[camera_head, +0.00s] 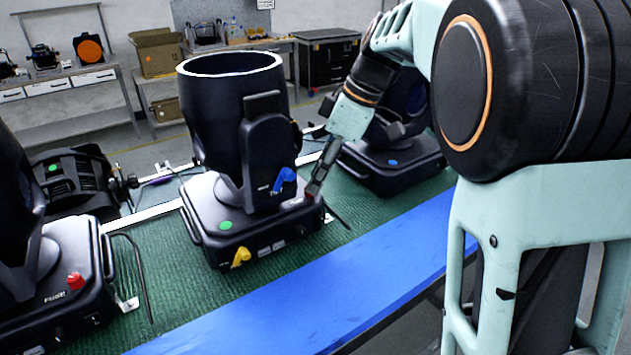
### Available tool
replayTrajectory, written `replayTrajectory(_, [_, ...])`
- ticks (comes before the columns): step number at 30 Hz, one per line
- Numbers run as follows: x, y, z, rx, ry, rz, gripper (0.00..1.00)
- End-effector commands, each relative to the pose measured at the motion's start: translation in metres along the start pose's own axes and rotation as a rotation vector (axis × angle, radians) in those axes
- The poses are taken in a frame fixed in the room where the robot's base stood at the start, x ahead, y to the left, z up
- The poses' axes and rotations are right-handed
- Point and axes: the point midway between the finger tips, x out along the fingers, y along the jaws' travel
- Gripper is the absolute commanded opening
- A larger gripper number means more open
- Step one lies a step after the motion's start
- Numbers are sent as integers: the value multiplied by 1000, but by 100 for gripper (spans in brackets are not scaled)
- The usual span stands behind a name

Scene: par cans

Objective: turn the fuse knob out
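The middle par can (231,125) is a black lamp with its head pointing up on a square black base. My gripper (313,192) reaches down to the right corner of this base. A small patch of red, likely a knob, shows at its fingertips. The fingers look close together, but whether they hold the red part is too small to tell. Which part is the fuse knob cannot be read from here.
A left par can (60,285) with a red knob (75,281) and a right par can (390,160) with a blue sticker stand close by. Blue edging (310,305) runs along the front of the green mat (175,285). Wire handles stick out beside the bases.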

Motion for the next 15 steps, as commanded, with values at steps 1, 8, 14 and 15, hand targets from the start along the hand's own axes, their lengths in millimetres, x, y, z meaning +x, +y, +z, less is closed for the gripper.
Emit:
replayTrajectory(1, [7, 0, 0, 1, 0, -1, 32])
replayTrajectory(8, [18, 0, 0, 1, 0, 1, 32])
replayTrajectory(14, [18, 0, 0, 1, 0, 2, 32])
replayTrajectory(15, [18, 0, 0, 1, 0, 2, 30])
